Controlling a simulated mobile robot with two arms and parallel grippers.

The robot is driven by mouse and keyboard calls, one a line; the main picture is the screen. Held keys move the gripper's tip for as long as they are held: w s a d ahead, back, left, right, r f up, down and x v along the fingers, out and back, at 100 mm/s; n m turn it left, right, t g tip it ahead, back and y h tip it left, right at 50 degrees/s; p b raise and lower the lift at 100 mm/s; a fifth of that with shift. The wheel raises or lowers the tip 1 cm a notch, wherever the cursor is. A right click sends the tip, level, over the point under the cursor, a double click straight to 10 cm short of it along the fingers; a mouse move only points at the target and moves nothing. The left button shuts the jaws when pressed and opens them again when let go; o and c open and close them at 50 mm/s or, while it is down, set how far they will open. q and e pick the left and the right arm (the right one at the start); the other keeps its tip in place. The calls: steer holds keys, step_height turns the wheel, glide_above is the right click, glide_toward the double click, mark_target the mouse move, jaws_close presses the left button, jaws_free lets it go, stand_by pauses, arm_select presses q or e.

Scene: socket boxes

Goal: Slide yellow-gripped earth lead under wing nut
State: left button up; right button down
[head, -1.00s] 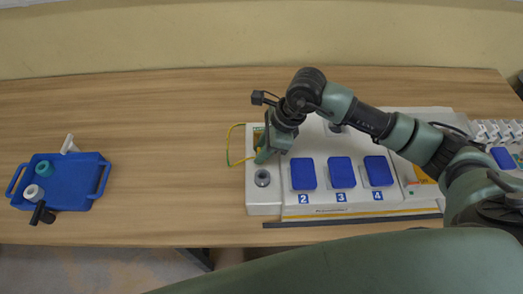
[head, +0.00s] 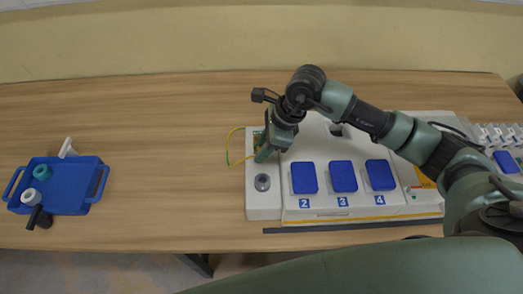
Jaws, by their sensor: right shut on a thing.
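The yellow-green earth lead (head: 229,150) loops out to the left of the white socket unit (head: 263,208) and runs back to my right gripper. My right gripper (head: 262,155) is shut on the lead's end, low over the unit's upper left part. The gripper hides the lead's grip and tip. A grey round knob (head: 262,182), perhaps the wing nut, stands on the unit just below the gripper in the picture. I cannot tell whether the lead touches it. My left gripper is not in view.
Blue covers numbered 2 (head: 304,178), 3 (head: 343,176) and 4 (head: 380,174) sit on the unit to the right. A blue tray (head: 75,205) with small fittings stands at the far left. The table between tray and unit is clear.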

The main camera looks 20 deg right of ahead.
steer(key=shift+w, duration=0.15)
steer(key=shift+w+d+b, duration=0.2)
steer(key=shift+w+b, duration=0.3)
steer(key=shift+b, duration=0.05)
steer(key=c, duration=1.1)
jaws_free()
steer(key=shift+d+r, duration=0.1)
steer(key=shift+r, duration=0.15)
steer(key=v, duration=0.4)
steer(key=a+p+v, duration=0.1)
steer(key=v, duration=0.4)
steer(key=a+r+v, duration=0.1)
steer(key=v, duration=0.4)
steer(key=shift+w+a+f, duration=0.1)
steer(key=shift+w+a, duration=0.05)
steer(key=shift+a, duration=0.05)
